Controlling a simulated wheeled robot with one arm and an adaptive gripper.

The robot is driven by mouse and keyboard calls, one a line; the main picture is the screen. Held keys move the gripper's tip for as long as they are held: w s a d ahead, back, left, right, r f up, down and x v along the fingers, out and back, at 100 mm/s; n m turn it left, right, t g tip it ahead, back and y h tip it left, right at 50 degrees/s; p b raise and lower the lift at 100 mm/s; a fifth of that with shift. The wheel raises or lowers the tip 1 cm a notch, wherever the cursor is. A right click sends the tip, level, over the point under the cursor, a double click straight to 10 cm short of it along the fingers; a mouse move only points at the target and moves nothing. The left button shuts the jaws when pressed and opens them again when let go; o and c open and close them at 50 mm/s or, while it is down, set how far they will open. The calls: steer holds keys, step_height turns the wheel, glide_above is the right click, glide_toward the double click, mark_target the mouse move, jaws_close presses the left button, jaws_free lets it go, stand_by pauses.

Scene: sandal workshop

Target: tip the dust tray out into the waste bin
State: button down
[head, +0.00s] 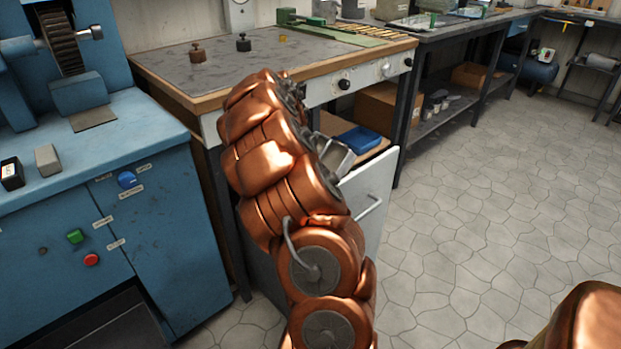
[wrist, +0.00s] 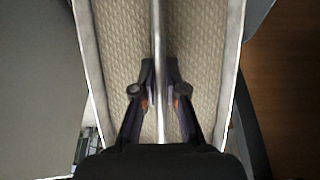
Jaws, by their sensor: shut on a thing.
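My gripper (wrist: 160,92) is shut on a thin metal bar (wrist: 160,30) that runs along the middle of a pale-walled tray, which I take to be the dust tray (wrist: 236,65). A beige, textured layer (wrist: 115,40) lies in the tray on both sides of the bar; I cannot tell whether it is dust or the tray's floor. In the head view, part of a grey metal container (head: 336,157) shows beside my arm, probably this same tray. My arm hides the gripper there. I cannot make out a waste bin in either view.
A white drawer front with a handle (head: 370,206) stands out below the workbench (head: 285,68). A blue tray (head: 361,139) sits on the wooden surface behind it. A blue machine (head: 95,190) stands at the left. Open stone floor (head: 480,220) lies to the right.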

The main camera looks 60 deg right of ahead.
steer(key=shift+a+r+g+h+b, duration=0.15)
steer(key=shift+g+h+b, duration=0.45)
steer(key=shift+h+b, duration=1.95)
steer(key=a+b, duration=0.1)
steer(key=b, duration=0.2)
steer(key=a+f+h+b, duration=0.1)
steer(key=b, duration=0.2)
steer(key=shift+w+g, duration=0.3)
steer(key=shift+w, duration=0.05)
steer(key=shift+a+h+b, duration=0.1)
steer(key=shift+h+b, duration=0.25)
steer(key=shift+b, duration=0.45)
steer(key=shift+a+b, duration=0.1)
steer(key=shift+b, duration=0.3)
steer(key=shift+w+a+f+h+b, duration=0.15)
steer(key=shift+a+f+h+b, duration=0.2)
steer(key=shift+b, duration=0.8)
steer(key=h+b, duration=0.1)
steer(key=b, duration=0.3)
steer(key=shift+w+a+g, duration=0.1)
steer(key=shift+a+g, duration=0.2)
